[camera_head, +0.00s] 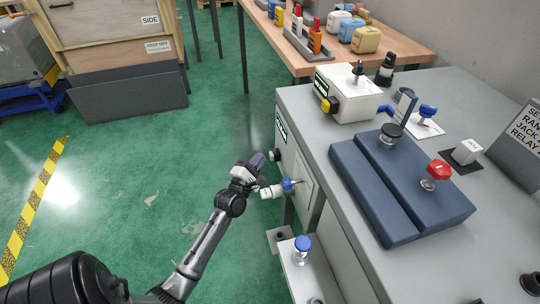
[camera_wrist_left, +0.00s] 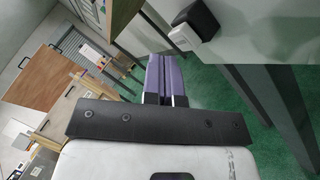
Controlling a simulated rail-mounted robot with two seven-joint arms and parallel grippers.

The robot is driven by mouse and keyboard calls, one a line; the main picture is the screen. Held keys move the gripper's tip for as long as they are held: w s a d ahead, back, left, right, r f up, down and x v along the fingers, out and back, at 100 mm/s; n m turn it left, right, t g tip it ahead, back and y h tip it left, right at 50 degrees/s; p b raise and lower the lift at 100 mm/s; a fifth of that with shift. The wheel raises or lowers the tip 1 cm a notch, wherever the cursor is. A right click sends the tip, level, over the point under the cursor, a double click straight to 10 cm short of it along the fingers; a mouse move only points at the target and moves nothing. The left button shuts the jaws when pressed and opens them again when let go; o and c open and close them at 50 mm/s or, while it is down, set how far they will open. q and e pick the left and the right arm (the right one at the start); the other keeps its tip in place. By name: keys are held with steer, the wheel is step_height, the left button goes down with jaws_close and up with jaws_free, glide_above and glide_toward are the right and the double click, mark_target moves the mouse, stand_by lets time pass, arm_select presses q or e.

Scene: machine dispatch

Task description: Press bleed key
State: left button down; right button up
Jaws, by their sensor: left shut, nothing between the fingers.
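My left gripper (camera_head: 257,161) has purple fingers, which are shut and empty. It is in the air just left of the grey machine's side face. In the left wrist view its fingers (camera_wrist_left: 165,80) point away, with nothing between them. My right gripper is not in view.
The grey bench top (camera_head: 300,110) carries a blue block (camera_head: 360,185), a red knob (camera_head: 438,170) and a white box (camera_head: 346,100). Green floor (camera_head: 130,180) lies open to the left.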

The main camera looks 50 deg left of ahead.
arm_select(q)
steer(key=shift+s, duration=0.1)
steer(key=s, duration=0.1)
steer(key=s+a, duration=0.1)
steer(key=s, duration=0.1)
steer(key=s+a+p, duration=0.1)
steer(key=shift+s, duration=0.35)
stand_by(0.3)
stand_by(0.8)
